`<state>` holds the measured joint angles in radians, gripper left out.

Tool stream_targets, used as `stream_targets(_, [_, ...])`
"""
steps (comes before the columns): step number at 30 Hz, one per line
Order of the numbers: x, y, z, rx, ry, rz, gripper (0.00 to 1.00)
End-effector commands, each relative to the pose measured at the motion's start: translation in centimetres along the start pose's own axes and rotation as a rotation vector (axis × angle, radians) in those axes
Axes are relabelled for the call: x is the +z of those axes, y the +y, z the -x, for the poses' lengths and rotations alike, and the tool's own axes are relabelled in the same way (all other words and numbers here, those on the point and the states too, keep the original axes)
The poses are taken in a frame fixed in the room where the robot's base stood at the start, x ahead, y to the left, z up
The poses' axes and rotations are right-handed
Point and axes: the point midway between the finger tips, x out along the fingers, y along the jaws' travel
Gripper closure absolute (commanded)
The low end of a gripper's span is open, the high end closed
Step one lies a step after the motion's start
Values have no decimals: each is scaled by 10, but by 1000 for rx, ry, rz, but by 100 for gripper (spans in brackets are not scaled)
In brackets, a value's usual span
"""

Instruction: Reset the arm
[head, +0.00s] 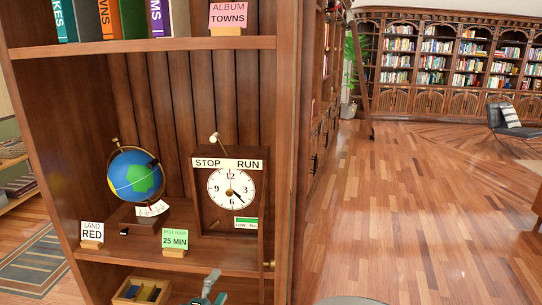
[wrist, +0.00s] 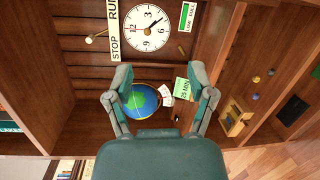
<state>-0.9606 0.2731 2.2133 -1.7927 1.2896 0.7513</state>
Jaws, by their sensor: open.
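My gripper (wrist: 160,88) is open and empty in the wrist view, its two fingers spread apart in front of the shelf. In the head view its teal and grey tip (head: 208,287) shows at the bottom edge, below the shelf board. Beyond the fingers in the wrist view is a globe (wrist: 141,101), blue with green and yellow, on a brown stand. The globe (head: 136,176) stands on the left of the shelf in the head view. A clock in a wooden case (head: 203,222) with a STOP/RUN label stands right of it.
A "LAND RED" card (head: 91,231) and a green "25 MIN" card (head: 174,239) stand on the shelf's front. Books (head: 110,18) and an "ALBUM TOWNS" card (head: 228,14) are above. A small wooden box (head: 128,296) is below.

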Motion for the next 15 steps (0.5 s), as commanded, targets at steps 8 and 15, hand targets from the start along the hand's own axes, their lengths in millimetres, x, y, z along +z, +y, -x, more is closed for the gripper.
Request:
stream_targets(8, [85, -1, -23, -186, -216, -88, 29])
stream_targets(15, [205, -18, -15, -505, -484, -313, 29])
